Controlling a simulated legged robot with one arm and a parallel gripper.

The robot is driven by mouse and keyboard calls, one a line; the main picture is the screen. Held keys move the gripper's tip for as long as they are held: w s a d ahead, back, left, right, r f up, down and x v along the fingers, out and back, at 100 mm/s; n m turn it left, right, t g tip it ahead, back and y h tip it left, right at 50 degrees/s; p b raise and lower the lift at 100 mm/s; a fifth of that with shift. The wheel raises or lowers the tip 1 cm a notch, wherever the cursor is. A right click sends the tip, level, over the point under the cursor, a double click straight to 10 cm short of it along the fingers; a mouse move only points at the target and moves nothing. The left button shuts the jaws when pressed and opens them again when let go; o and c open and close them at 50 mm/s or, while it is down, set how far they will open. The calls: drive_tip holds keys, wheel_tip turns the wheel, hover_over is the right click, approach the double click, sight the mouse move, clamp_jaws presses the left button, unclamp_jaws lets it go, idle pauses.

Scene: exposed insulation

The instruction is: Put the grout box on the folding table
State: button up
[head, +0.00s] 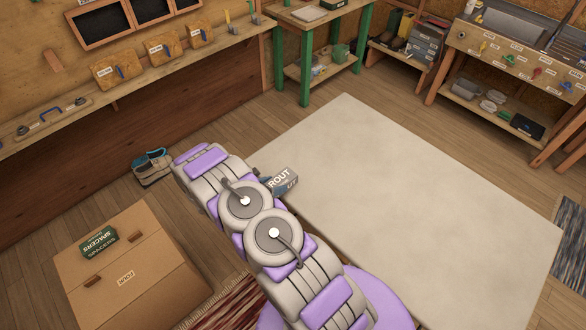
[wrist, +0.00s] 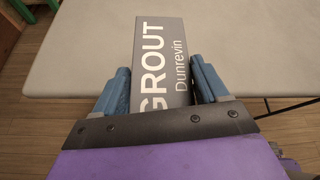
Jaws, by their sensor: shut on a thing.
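The grout box is a grey box with white lettering. In the wrist view the grout box (wrist: 165,55) sits between the two blue fingers of my gripper (wrist: 160,90), which is shut on it. In the head view the box (head: 284,180) shows at the left edge of the folding table, partly hidden by my arm. The folding table (head: 400,190) has a bare pale top; it also fills the upper part of the wrist view (wrist: 255,50). The box overlaps the table edge in both views. I cannot tell whether it touches the top.
A cardboard box (head: 130,275) with a green spacers pack (head: 98,240) stands at lower left. A green-legged table (head: 307,60) and shelves (head: 500,65) stand at the back. The folding table's top is clear.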

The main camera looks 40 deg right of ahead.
sight(286, 168)
drive_tip(key=w+d, duration=0.1)
drive_tip(key=d, duration=0.2)
drive_tip(key=w+d, duration=0.2)
drive_tip(key=d, duration=0.1)
drive_tip(key=w+d+f, duration=0.1)
drive_tip(key=d, duration=0.2)
drive_tip(key=shift+w+b, duration=0.3)
drive_tip(key=shift+w, duration=0.05)
drive_tip(key=shift+w+d, duration=0.35)
drive_tip(key=shift+w, duration=0.1)
drive_tip(key=shift+w+d, duration=0.2)
drive_tip(key=shift+d, duration=0.2)
drive_tip(key=f, duration=0.2)
drive_tip(key=f+b, duration=0.1)
drive_tip(key=f, duration=0.1)
drive_tip(key=shift+d, duration=0.4)
drive_tip(key=shift+a+r, duration=0.15)
drive_tip(key=shift+a, duration=0.05)
drive_tip(key=o, duration=1.3)
drive_tip(key=shift+a, duration=0.15)
drive_tip(key=shift+o, duration=0.6)
drive_tip(key=shift+d, duration=0.2)
